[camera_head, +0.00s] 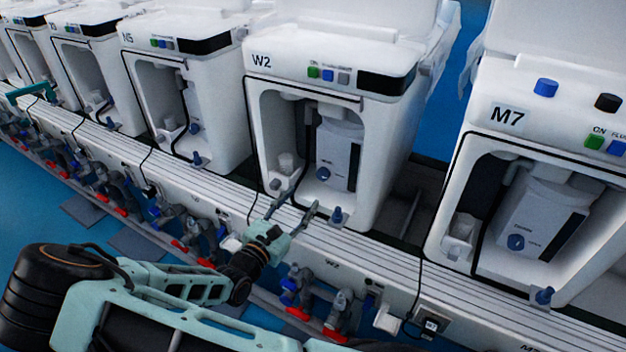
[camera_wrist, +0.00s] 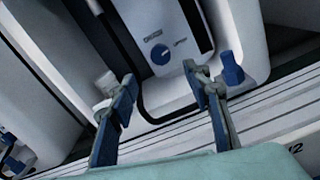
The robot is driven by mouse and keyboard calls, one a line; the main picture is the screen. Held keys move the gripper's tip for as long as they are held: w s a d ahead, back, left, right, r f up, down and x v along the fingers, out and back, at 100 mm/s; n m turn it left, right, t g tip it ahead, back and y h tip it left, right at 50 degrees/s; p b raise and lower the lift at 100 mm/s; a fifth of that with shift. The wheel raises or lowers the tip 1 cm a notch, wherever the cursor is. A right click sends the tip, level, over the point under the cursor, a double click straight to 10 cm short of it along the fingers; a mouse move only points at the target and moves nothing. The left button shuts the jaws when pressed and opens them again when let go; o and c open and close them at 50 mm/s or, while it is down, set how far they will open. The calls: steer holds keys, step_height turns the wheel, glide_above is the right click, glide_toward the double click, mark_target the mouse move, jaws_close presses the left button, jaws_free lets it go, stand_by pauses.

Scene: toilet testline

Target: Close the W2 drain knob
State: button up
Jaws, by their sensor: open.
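The W2 unit (camera_head: 262,61) is a white housing with an open front bay. Inside, a grey box (camera_head: 338,150) carries a round blue dial (camera_head: 323,173), which also shows in the wrist view (camera_wrist: 160,54) with small print beside it. A blue upright knob (camera_head: 337,214) stands on the bay's front right ledge; the wrist view shows it (camera_wrist: 231,68) beside my right finger. Which of the two is the drain knob, I cannot read. My gripper (camera_head: 305,194) is open and empty at the bay's front edge. Its fingers (camera_wrist: 160,73) frame the dial in the wrist view, seemingly without contact.
Units N5 (camera_head: 128,38) and M7 (camera_head: 507,116) stand on either side of W2. A small clear cup (camera_head: 287,163) sits inside the W2 bay on the left. Valves with blue and red handles (camera_head: 290,284) line the lower front rail. A black cable (camera_head: 420,260) hangs at right.

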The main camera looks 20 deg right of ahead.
mark_target(321, 176)
steer(key=b+x, duration=0.2)
steer(key=x, duration=0.8)
steer(key=shift+w+d+b, duration=0.2)
steer(key=shift+d+b, duration=0.05)
steer(key=shift+b, duration=0.1)
steer(key=c, duration=1.2)
